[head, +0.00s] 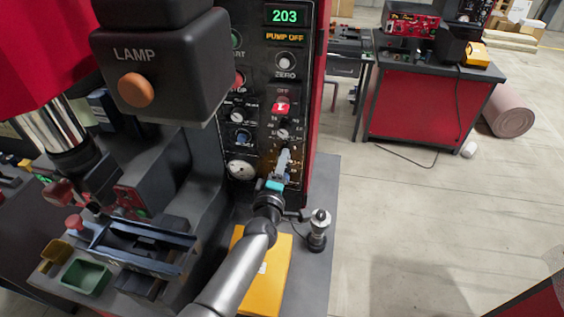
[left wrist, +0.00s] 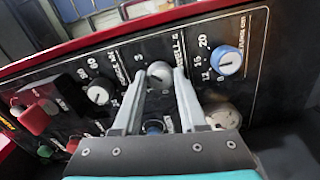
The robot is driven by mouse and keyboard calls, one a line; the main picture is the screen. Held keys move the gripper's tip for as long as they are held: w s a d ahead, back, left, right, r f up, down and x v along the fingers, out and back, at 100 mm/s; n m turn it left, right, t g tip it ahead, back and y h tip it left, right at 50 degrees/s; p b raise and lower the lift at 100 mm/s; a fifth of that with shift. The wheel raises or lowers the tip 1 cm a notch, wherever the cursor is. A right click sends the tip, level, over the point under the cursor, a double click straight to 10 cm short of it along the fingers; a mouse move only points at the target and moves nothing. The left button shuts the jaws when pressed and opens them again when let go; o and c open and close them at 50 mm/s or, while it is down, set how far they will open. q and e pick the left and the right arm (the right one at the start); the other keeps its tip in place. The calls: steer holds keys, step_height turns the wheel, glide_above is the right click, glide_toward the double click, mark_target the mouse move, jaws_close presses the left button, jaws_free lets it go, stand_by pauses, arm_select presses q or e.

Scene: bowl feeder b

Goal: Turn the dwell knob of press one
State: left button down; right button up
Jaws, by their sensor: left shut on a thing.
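The press panel (head: 258,90) stands upright with rows of knobs under a lit display. My left gripper (head: 284,158) is at the lower right of this panel. In the left wrist view its two fingers (left wrist: 161,80) are shut on a small grey knob, the dwell knob (left wrist: 160,73), with part of the lettering "DWELL-S" beside it. One finger lies on each side of the knob. In the head view the gripper hides this knob. My right gripper is in neither view.
A blue knob (left wrist: 226,60) and a white-capped knob (left wrist: 98,95) sit on either side of the held knob. A black lamp box (head: 160,65) overhangs at upper left. A small metal device (head: 318,230) stands right of my left arm, and a yellow block (head: 272,268) lies under it.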

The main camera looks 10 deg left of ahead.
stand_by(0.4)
arm_select(q)
steer(key=shift+c, duration=2.2)
jaws_free()
steer(key=s, duration=1.5)
steer(key=shift+r, duration=0.25)
steer(key=shift+s, duration=0.1)
